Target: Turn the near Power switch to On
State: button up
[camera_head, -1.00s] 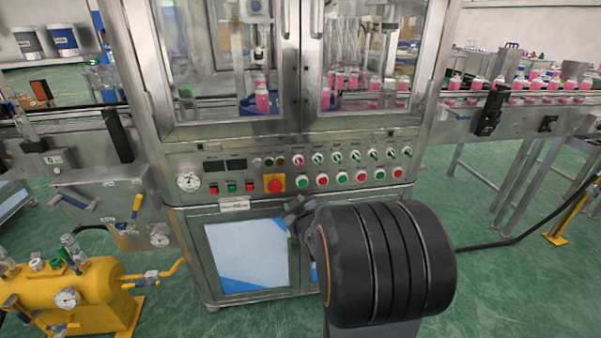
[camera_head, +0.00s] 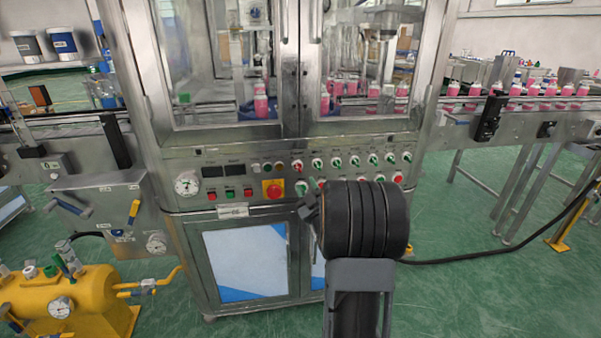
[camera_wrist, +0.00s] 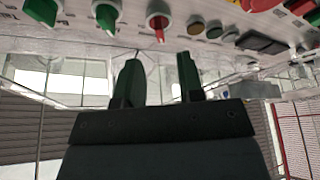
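A row of rotary switches runs across the machine's front panel (camera_head: 195,160). The leftmost, a white knob with a red pointer (camera_head: 297,167), differs from the green-pointer switches (camera_head: 336,162) right of it. Labels are too small to read, so I cannot confirm which is Power. In the wrist view the panel appears upside down; the red-pointer switch (camera_wrist: 158,25) is ahead of my gripper (camera_wrist: 159,60), roughly in line with the finger gap. Green switches (camera_wrist: 106,18) lie to its left. My gripper's green-tipped fingers are apart, empty and clear of the switch.
A red emergency button on a yellow plate (camera_head: 274,189) and a pressure gauge (camera_head: 187,184) sit left on the panel. Lit push buttons (camera_head: 302,187) line the row below the switches. A conveyor with pink bottles (camera_head: 540,93) extends right; a yellow tank (camera_head: 75,297) stands lower left.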

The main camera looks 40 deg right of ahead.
aim_at(299, 170)
jog(key=x, duration=0.6)
jog(key=shift+w, duration=0.2)
jog(key=shift+c, duration=0.5)
grip_shut()
